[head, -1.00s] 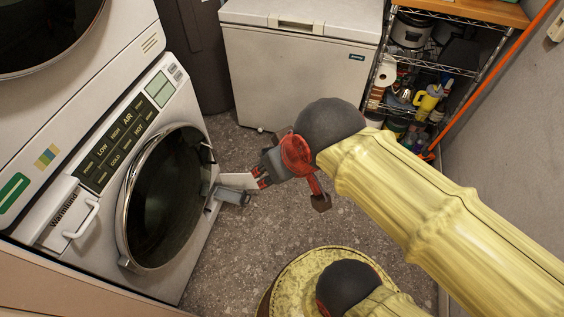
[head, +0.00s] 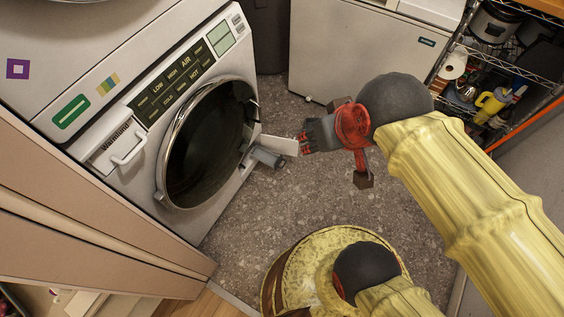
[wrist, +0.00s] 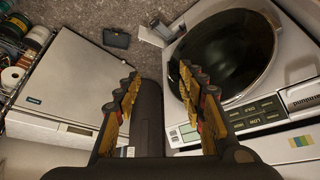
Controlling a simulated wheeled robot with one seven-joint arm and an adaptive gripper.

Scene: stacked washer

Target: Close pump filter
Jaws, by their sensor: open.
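The pump filter shows as a grey cylindrical piece (head: 266,157) sticking out low on the washer front, beside a white flap (head: 280,144) that stands open. In the wrist view the grey piece (wrist: 160,28) and the white flap (wrist: 149,36) are at the top, beyond my fingertips. My gripper (head: 304,141) is at the flap's outer end in the head view; I cannot tell whether they touch. In the wrist view my gripper (wrist: 160,77) has its fingers spread with nothing between them.
The washer's round door (head: 208,145) is beside the flap. A white chest freezer (head: 350,55) stands behind, with a loaded wire shelf (head: 500,75) to its right. Beige panels (head: 70,220) stand at the left. Speckled floor (head: 255,215) is clear below the flap.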

